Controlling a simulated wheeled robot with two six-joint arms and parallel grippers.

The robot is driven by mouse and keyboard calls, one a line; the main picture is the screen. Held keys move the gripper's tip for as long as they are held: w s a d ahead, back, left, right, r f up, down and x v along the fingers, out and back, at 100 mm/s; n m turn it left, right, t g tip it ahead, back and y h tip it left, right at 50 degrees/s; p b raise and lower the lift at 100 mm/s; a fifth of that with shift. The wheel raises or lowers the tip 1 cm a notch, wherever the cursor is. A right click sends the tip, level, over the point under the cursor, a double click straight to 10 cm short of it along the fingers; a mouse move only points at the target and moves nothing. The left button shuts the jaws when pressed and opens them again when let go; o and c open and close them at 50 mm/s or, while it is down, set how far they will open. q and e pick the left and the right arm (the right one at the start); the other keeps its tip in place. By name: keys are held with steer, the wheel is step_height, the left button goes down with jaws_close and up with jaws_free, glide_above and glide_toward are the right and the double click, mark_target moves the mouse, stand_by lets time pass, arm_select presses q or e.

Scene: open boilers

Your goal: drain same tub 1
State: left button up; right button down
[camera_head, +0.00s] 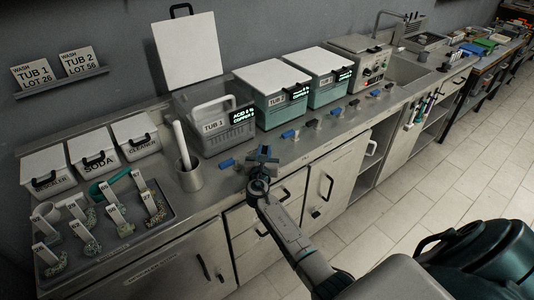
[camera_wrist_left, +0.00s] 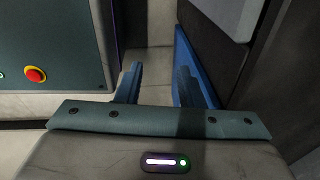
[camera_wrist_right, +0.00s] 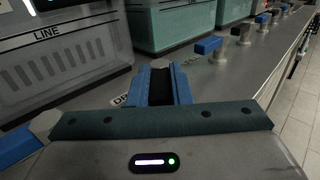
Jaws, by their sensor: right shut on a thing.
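Tub 1 (camera_head: 212,128) is a grey ribbed tub on the bench. Its white lid (camera_head: 187,50) stands up at the back, and a pale handle-like part shows in the open top. A lit sign reads ACID and COPPER. My right gripper (camera_head: 263,156) is at the bench's front edge before tub 1. In the right wrist view its blue fingers (camera_wrist_right: 160,86) are shut on a valve handle, mostly hidden between them. Bench lettering beside it starts with "DR". Another blue valve handle (camera_head: 228,163) is to its left. My left gripper (camera_wrist_left: 157,88) is open and empty.
Closed teal tubs (camera_head: 272,95) stand right of tub 1, with several blue and dark valve handles along the edge. A metal cup (camera_head: 190,177) holds a white rod. A tray (camera_head: 165,225) of labelled samples is at left. The floor (camera_head: 430,190) is clear.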

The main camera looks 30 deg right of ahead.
steer(key=shift+w+a+m+g+h+b, duration=0.15)
steer(key=shift+m+g+h+b, duration=0.15)
steer(key=shift+m+g+h, duration=0.2)
steer(key=shift+w+a+m+g+h+b, duration=0.1)
steer(key=shift+m+g+h+b, duration=0.25)
steer(key=shift+g+h, duration=0.2)
steer(key=c, duration=1.3)
jaws_free()
steer(key=shift+s+a+f, duration=0.15)
steer(key=shift+s+a, duration=0.2)
steer(key=shift+a, duration=0.05)
steer(key=b+v, duration=0.2)
steer(key=v, duration=0.7)
steer(key=shift+b, duration=0.35)
steer(key=shift+s+a, duration=0.25)
steer(key=shift+s, duration=0.05)
